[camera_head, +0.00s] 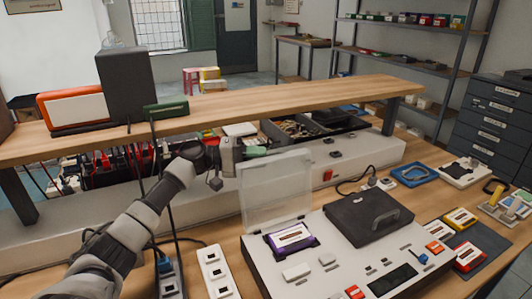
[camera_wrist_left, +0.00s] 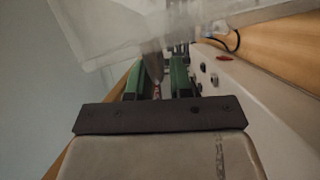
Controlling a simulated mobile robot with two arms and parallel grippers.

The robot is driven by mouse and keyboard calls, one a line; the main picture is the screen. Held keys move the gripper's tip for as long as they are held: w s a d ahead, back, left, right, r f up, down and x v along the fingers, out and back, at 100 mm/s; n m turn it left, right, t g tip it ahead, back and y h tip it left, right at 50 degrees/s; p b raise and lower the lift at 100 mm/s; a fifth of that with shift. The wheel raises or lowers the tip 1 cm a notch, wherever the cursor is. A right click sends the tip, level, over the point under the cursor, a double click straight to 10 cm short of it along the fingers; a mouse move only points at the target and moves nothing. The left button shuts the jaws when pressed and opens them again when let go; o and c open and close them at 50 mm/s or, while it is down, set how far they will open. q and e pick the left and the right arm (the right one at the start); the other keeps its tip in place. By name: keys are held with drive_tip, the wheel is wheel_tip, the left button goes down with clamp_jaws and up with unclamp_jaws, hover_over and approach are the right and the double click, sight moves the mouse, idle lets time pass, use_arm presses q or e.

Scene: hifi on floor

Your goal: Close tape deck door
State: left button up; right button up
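The tape deck (camera_head: 372,267) is a white and grey unit on the workbench. Its clear door (camera_head: 273,190) stands raised, nearly upright, at the deck's back left. A purple cassette with a white label (camera_head: 291,238) sits in the bay at the door's foot. My left gripper (camera_head: 258,151) is at the top left edge of the door, its green fingers pointing right. In the left wrist view the two green fingers (camera_wrist_left: 156,78) are apart with nothing clearly between them, and the clear door (camera_wrist_left: 125,25) spans the top. Contact with the door cannot be told. My right gripper is not in view.
A dark lidded box with a handle (camera_head: 368,216) lies on the deck's right. A raised wooden shelf (camera_head: 270,92) runs behind my left gripper. White power strips (camera_head: 217,272) lie left of the deck. Cassettes on a dark mat (camera_head: 488,240) lie to the right.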

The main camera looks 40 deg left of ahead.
use_arm(q)
drive_tip(key=shift+x, duration=1.05)
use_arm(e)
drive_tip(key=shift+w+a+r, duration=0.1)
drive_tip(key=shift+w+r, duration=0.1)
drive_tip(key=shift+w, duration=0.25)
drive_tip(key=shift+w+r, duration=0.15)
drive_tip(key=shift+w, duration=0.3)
use_arm(q)
clamp_jaws()
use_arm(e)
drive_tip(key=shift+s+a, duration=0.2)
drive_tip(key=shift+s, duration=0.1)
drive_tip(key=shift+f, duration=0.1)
